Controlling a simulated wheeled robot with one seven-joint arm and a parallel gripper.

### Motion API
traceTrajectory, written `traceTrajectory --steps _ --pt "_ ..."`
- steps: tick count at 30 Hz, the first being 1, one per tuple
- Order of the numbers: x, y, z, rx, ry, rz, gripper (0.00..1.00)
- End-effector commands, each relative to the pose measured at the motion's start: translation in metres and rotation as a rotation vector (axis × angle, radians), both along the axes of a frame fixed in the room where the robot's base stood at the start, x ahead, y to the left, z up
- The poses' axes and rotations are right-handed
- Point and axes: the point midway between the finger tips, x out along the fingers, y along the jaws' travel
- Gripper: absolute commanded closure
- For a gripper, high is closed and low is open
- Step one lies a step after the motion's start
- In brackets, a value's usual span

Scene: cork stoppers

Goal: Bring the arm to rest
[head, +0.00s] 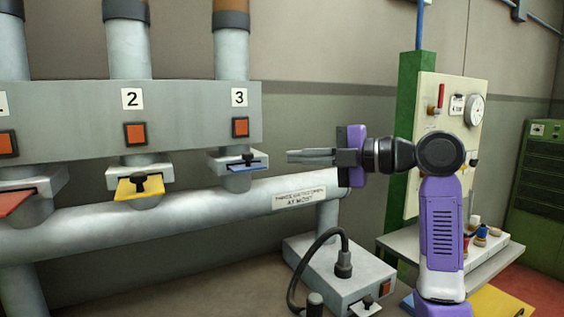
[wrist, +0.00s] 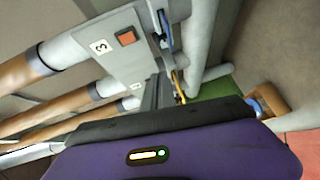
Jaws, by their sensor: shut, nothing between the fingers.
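My gripper (head: 310,156) is in the middle of the head view, pointing left, with its fingers together and nothing between them. My purple arm rises behind it on the right. The fingertips are to the right of the blue slide gate (head: 248,167) under the number 3 pipe, apart from it. The wrist view shows my purple gripper housing across the bottom, and the number 3 plate (wrist: 101,47) beyond it.
Pipes with a yellow gate (head: 138,187) and a red gate (head: 14,202) stand at left above a long horizontal pipe (head: 100,229). A grey box (head: 345,275) with a black plug and cable sits below my gripper. A gauge panel (head: 455,120) and shelf (head: 480,262) stand at right.

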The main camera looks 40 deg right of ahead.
Motion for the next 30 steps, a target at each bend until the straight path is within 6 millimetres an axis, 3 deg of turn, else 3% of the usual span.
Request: traceTrajectory --steps 6,16,20,24,27,30 --pt "-0.013 -0.005 0.001 0.0 0.0 0.0 1.0" --pt "-0.014 -0.006 0.003 0.034 0.008 -0.004 1.0" --pt "-0.01 -0.014 0.02 0.162 -0.02 -0.053 1.0" --pt "-0.008 -0.035 0.053 0.347 -0.11 -0.154 1.0" --pt "-0.008 -0.053 0.056 0.498 -0.17 -0.223 1.0" --pt "-0.008 -0.066 0.046 0.652 -0.22 -0.275 1.0"
